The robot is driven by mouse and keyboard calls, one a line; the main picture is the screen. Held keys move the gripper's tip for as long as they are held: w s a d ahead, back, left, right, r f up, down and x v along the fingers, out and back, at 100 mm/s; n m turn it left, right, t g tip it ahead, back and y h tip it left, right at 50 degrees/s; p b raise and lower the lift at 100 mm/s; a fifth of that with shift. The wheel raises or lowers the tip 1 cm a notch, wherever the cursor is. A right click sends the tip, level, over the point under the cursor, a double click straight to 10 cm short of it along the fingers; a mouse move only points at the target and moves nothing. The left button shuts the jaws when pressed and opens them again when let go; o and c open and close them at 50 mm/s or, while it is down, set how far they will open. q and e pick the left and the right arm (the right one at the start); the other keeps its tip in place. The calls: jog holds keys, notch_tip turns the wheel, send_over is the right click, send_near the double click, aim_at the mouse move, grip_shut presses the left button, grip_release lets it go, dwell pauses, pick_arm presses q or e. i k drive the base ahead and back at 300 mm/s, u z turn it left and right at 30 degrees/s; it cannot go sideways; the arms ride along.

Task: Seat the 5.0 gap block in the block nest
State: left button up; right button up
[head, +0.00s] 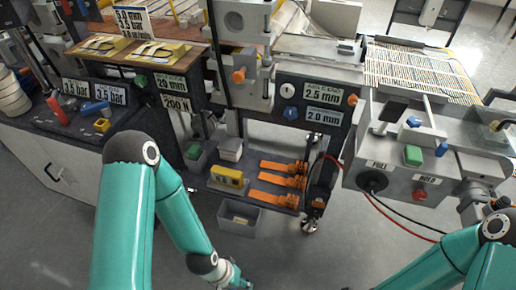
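No label reading 5.0 is legible on any block, so I cannot tell which one is the 5.0 gap block. A yellow block (228,176) with dark marks sits on the low dark shelf at the centre. A small yellow block (102,125) lies on the left bench. I cannot identify the block nest for certain; a small grey open bin (240,220) hangs below the shelf. My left gripper (238,279) is low at the bottom centre, below the bin and apart from the blocks; its fingers are too small to read. My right gripper (474,196) is partly hidden beside the right-hand control unit.
Orange clamps (283,182) lie on the low shelf, right of the yellow block. A machine with 2.5 mm and 2.0 mm signs (323,94) stands above. A red cable (400,223) hangs from the grey control unit (450,165). Open floor lies in front.

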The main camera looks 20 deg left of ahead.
aim_at(328, 49)
jog(key=u, duration=0.25)
jog(key=i, duration=0.75)
jog(key=u, duration=0.5)
jog(key=k, duration=0.9)
jog(key=u, duration=0.25)
jog(key=i, duration=1.4)
jog(key=z, duration=0.1)
